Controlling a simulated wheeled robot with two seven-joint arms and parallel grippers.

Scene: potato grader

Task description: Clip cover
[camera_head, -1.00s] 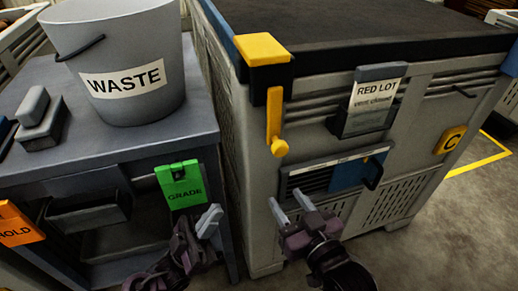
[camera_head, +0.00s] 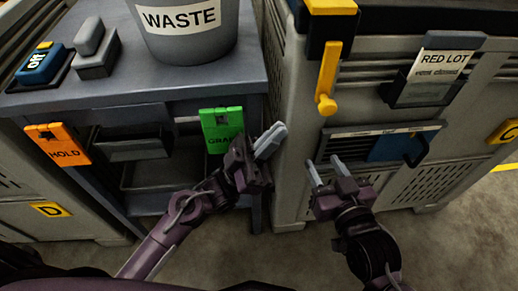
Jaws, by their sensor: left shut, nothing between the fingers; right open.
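The grey crate on the right has a slatted vent (camera_head: 350,144) with a blue cover plate (camera_head: 392,148) across its right part; a dark handle sits at the plate's right end. A yellow lever with a round knob (camera_head: 326,104) hangs from the yellow corner piece (camera_head: 331,6) above. My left gripper (camera_head: 276,136) is shut and empty, in front of the gap between bench and crate, just right of the green GRADE tag. My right gripper (camera_head: 326,167) is open and empty, below and left of the blue plate, its fingers pointing up toward the vent.
The grey bench (camera_head: 110,95) carries a WASTE bucket (camera_head: 190,40), a blue device (camera_head: 44,64) and a grey block. An orange HOLD tag (camera_head: 58,145) and green GRADE tag (camera_head: 214,120) hang in front. Floor is clear at lower right.

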